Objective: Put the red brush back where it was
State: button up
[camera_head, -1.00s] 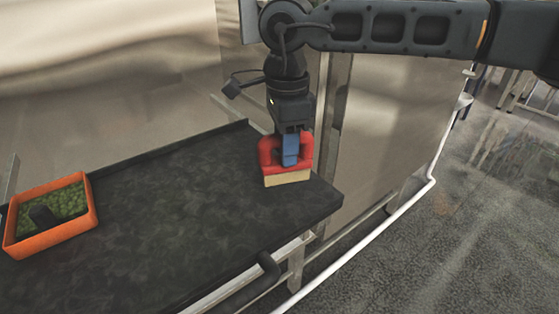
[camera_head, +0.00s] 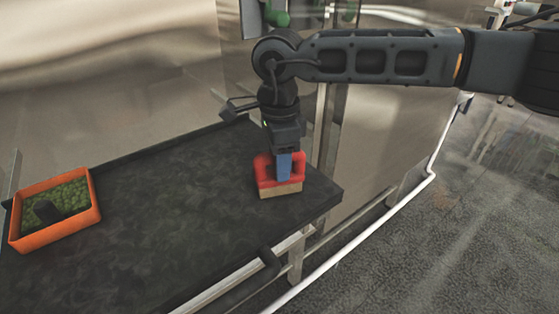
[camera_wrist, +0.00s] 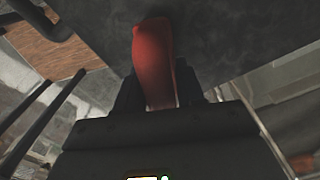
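The red brush (camera_head: 263,172) has a red handle frame and a pale bristle block at its bottom. It is upright at the right end of the dark tabletop (camera_head: 170,225). My gripper (camera_head: 284,172) comes down from above with its blue finger at the handle. In the wrist view the red handle (camera_wrist: 154,62) sits between the dark fingers (camera_wrist: 160,95), which are shut on it. The bristle block is at or just above the tabletop; I cannot tell whether it touches.
An orange tray (camera_head: 52,236) with green contents and a dark object stands at the table's left. The tabletop between tray and brush is clear. A metal wall (camera_head: 110,80) rises behind, and a white rail (camera_head: 375,227) runs along the right front.

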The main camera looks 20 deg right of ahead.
jog(key=o, duration=0.3)
notch_tip(320, 180, up, 12)
jog(key=shift+r+b, duration=0.15)
jog(key=shift+b, duration=0.8)
